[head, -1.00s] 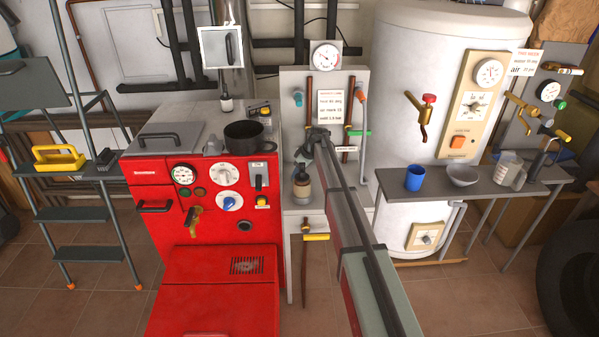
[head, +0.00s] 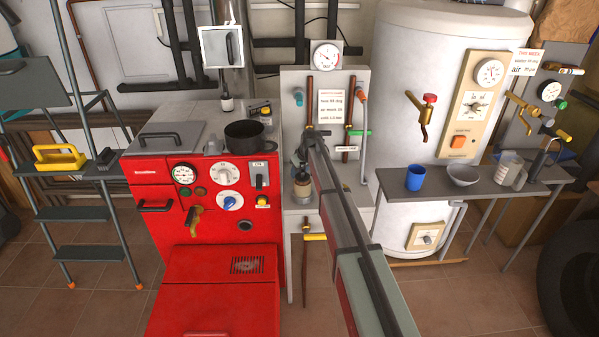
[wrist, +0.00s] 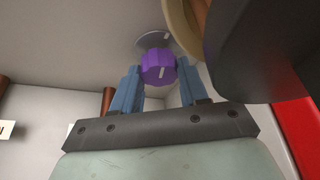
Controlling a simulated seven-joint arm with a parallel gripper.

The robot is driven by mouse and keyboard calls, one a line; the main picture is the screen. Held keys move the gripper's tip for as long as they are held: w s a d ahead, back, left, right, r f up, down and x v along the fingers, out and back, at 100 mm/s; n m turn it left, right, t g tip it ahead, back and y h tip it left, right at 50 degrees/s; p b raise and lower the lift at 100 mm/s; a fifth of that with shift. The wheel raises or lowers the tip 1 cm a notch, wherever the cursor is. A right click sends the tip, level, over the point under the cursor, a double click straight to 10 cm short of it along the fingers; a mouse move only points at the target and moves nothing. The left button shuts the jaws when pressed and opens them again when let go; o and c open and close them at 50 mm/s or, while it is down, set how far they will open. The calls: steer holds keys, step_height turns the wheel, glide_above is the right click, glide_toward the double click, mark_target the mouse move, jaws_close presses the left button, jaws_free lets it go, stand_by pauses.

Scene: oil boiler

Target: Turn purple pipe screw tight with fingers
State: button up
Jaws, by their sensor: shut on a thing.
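The purple pipe screw (wrist: 157,67) is a ridged knob with a pale mark on its face, seen in the wrist view. It sits in front of a round grey plate (wrist: 154,39) on a pale surface. My gripper (wrist: 156,80) has one blue finger on each side of the knob and is shut on it. In the head view my arm reaches to the white panel between the red boiler and the white tank. The purple screw cannot be made out there, and my fingers are hidden or too small to tell.
A tan and dark round object (wrist: 185,25) is close by at the upper right of the wrist view. In the head view, copper pipes (head: 309,100) run up the panel (head: 334,79) under a gauge (head: 326,55). The red boiler (head: 160,225) stands to the left.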

steer(key=o, duration=1.1)
steer(key=shift+c, duration=0.2)
steer(key=shift+r, duration=0.1)
steer(key=v, duration=1.3)
steer(key=shift+s+d+r, duration=0.2)
steer(key=shift+r, duration=0.05)
